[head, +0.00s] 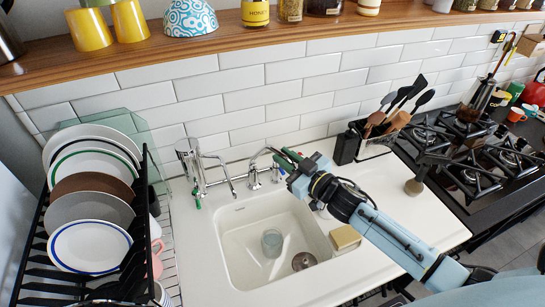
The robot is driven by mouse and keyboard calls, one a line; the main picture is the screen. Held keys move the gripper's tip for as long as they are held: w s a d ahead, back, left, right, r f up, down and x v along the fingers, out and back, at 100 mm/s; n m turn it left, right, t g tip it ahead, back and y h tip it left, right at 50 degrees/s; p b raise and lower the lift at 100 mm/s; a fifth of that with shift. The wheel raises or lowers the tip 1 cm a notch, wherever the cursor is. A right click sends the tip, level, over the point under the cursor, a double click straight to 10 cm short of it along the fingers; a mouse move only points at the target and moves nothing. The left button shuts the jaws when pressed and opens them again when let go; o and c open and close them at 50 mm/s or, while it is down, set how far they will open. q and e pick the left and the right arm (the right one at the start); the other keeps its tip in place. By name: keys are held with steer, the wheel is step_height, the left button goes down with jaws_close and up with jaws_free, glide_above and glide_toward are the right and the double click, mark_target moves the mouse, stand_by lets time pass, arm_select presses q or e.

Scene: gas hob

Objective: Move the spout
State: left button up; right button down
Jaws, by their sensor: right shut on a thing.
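The chrome spout (260,153) rises from the tap behind the white sink (222,246) and curves over to the right. My right gripper (284,158) reaches in from the right, above the sink's back edge. It is shut on the spout near its end, and its fingers hide that end. The tap's base (253,179) stands on the white counter just below. My left gripper is not in view.
A dish rack (150,225) is at left, a utensil holder (374,140) and gas hob (480,155) at right.

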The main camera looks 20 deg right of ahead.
steer(key=shift+w+d+n+g+y, duration=0.3)
steer(key=shift+d+n+y, duration=0.25)
steer(key=shift+y, duration=0.25)
steer(key=shift+w+d+n+g+y, duration=0.2)
steer(key=shift+d+n+g+y, duration=0.3)
steer(key=shift+y, duration=0.3)
steer(key=c, duration=1.3)
jaws_free()
steer(key=shift+c, duration=0.2)
steer(key=shift+d, duration=0.1)
steer(key=v, duration=1.3)
steer(key=shift+s+b, duration=0.2)
steer(key=shift+b, duration=0.15)
steer(key=shift+f, duration=0.15)
